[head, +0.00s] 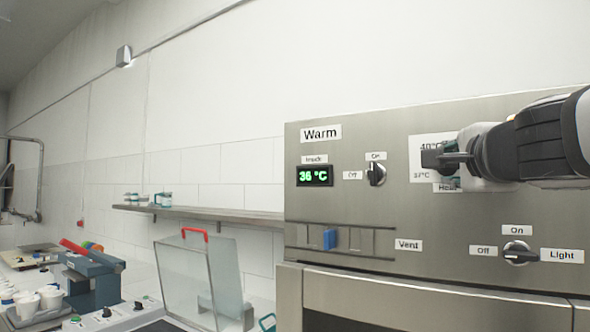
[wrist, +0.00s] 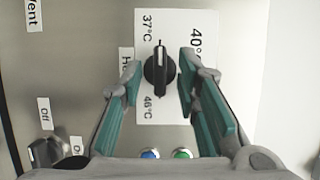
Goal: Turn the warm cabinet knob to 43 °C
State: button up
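The warm cabinet (head: 345,205) is a steel front with a "Warm" label and a green display (head: 315,176) reading 36 °C. In the wrist view the black heat knob (wrist: 158,73) sits on a white scale plate (wrist: 150,112) marked 37, 40 and 46 °C. The knob's bar lies upright in that picture, its light mark near the 37 °C side. My gripper (wrist: 159,72) is open, with a teal-padded finger on either side of the knob. I see gaps beside the knob. In the head view my gripper (head: 447,158) hides the knob.
An On/Off knob (head: 376,174) is left of my gripper. A vent slider (head: 330,239) and a light knob (head: 517,252) sit below. At left are a wall shelf (head: 200,214), a clear box with a red handle (head: 195,280) and white cups (head: 50,297).

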grip_shut()
